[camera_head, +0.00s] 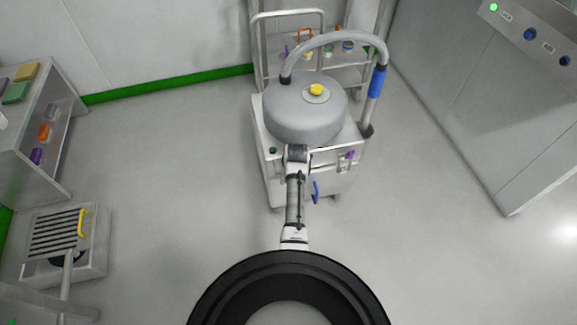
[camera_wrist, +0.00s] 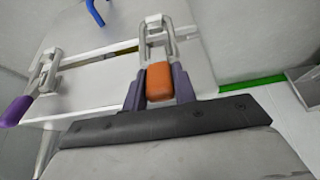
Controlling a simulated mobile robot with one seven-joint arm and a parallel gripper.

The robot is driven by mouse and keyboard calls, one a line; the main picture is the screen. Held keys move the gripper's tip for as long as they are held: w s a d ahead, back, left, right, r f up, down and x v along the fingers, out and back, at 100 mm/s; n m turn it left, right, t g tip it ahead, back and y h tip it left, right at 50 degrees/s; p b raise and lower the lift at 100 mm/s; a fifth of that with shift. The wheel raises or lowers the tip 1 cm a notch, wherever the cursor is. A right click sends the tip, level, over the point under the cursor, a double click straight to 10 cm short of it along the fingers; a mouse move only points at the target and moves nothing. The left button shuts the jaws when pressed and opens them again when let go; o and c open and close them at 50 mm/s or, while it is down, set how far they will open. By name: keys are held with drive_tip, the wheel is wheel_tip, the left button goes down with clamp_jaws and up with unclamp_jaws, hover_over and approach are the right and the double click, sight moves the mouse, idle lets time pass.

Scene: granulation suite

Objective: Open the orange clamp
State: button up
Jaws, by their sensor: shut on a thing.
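The orange clamp (camera_wrist: 158,82) shows in the wrist view as an orange handle on a metal latch with a loop (camera_wrist: 153,38), mounted on a pale grey cart face. My gripper (camera_wrist: 160,75) has one dark finger on each side of the orange handle and is shut on it. In the head view my arm reaches to the front of the cart below the grey vessel (camera_head: 300,117). There, the orange clamp and the fingers are hidden behind my arm.
A purple-handled clamp (camera_wrist: 16,110) sits beside the orange one; it shows right of my arm in the head view (camera_head: 350,155). A blue handle (camera_head: 316,191) is lower on the cart. A hose (camera_head: 340,37) arches over the vessel. The floor around is clear.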

drive_tip(key=s+t+b, duration=0.1)
drive_tip(key=t+b, duration=0.1)
drive_tip(key=b, duration=0.1)
drive_tip(key=s+f+t+y+b, duration=0.1)
drive_tip(key=t+b, duration=0.1)
drive_tip(key=b, duration=0.1)
drive_tip(key=s+f+t+b, duration=0.1)
drive_tip(key=t+b, duration=0.1)
drive_tip(key=b, duration=0.1)
drive_tip(key=shift+d+f+t+y, duration=0.25)
drive_tip(key=shift+d+t+y, duration=0.05)
drive_tip(key=shift+d+y, duration=0.1)
drive_tip(key=shift+s, duration=0.1)
drive_tip(key=shift+r, duration=0.1)
drive_tip(key=o, duration=1)
drive_tip(key=shift+c, duration=0.2)
drive_tip(key=shift+s+r, duration=0.1)
